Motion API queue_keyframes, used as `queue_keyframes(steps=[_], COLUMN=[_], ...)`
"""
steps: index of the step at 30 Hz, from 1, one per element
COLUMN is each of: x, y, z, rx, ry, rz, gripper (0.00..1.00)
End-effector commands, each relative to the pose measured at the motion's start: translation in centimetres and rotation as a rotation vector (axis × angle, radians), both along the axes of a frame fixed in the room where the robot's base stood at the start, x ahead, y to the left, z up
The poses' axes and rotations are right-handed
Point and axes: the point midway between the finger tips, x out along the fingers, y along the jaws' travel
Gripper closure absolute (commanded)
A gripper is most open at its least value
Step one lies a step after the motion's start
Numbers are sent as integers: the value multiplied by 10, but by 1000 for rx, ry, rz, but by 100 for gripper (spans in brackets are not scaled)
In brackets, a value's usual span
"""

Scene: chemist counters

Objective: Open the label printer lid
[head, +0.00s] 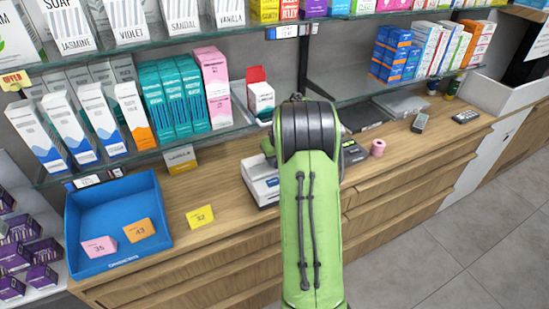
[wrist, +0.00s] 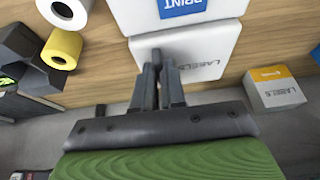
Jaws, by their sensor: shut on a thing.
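The white label printer (head: 259,181) stands on the wooden counter in the head view, partly hidden behind my green arm. In the wrist view it shows as a white part with a blue PRINT patch (wrist: 183,8) and a white panel marked LABELS (wrist: 213,52), which looks like its lid. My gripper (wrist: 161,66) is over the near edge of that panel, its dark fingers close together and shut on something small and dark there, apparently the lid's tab. The fingers hide most of the tab. How far the lid is raised I cannot tell. My gripper is hidden in the head view.
A yellow roll (wrist: 64,48) and a white roll (wrist: 66,10) lie left of the printer in the wrist view; an orange and white LABELS box (wrist: 276,91) is right. In the head view, a blue tray (head: 160,214) is left, a pink roll (head: 377,148) right, and glass shelves overhang the counter.

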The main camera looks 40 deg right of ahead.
Motion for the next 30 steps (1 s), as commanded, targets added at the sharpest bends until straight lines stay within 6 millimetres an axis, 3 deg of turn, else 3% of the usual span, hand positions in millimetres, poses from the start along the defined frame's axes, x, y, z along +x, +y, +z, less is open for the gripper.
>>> queue_keyframes(steps=[5, 18, 22, 30], x=[2, 31, 34, 34], y=[6, 104, 114, 114], z=[0, -1, 0, 0], rx=[-1, 0, -1, -1], ry=[0, -1, -2, -2], rz=[2, 5, 1, 0], gripper=[100, 100, 100, 100])
